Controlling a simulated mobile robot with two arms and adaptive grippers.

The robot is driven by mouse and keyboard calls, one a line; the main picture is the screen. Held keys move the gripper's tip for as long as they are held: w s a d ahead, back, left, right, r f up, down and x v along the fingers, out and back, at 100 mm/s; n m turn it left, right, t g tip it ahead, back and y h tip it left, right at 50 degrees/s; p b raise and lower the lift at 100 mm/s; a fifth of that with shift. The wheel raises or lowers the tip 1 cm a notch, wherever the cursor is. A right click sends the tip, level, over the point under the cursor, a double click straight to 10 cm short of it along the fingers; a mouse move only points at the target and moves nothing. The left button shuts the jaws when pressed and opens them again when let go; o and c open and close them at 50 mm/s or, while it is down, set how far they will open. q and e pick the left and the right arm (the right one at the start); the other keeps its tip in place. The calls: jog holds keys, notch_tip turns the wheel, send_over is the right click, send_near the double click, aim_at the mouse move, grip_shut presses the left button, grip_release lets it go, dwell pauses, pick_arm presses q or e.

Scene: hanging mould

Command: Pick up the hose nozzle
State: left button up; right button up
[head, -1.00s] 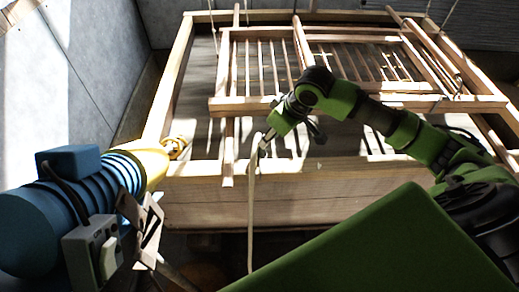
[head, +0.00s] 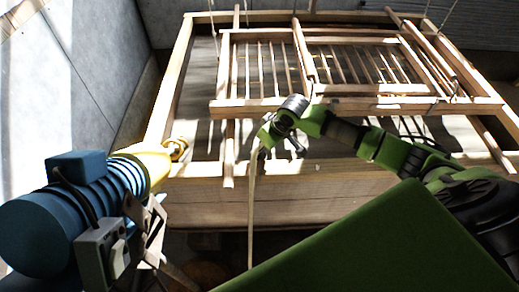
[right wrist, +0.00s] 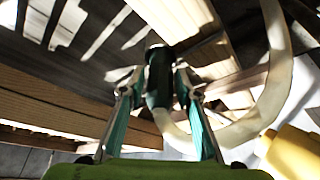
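The hose nozzle (right wrist: 160,78) is a dark, short cylinder between the two teal-padded fingers of my right gripper (right wrist: 160,90) in the right wrist view. The fingers slant inward and their tips press close on both of its sides. A pale hose (right wrist: 232,132) runs from the nozzle and curves up on the right. In the head view the hose (head: 253,200) hangs down from my right gripper (head: 265,138) past the front beam; the nozzle is hard to make out there. My left gripper (head: 152,235) is at lower left, away from the hose; its finger opening is unclear.
A large wooden frame (head: 290,205) with slatted panels fills the middle, hung on ropes. A blue ribbed machine (head: 75,215) with a yellow end (head: 155,162) is at left. A grey wall (head: 95,80) stands behind it.

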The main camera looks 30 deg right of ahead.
jog(key=shift+x, duration=1.25)
jog(key=shift+c, duration=0.3)
grip_shut()
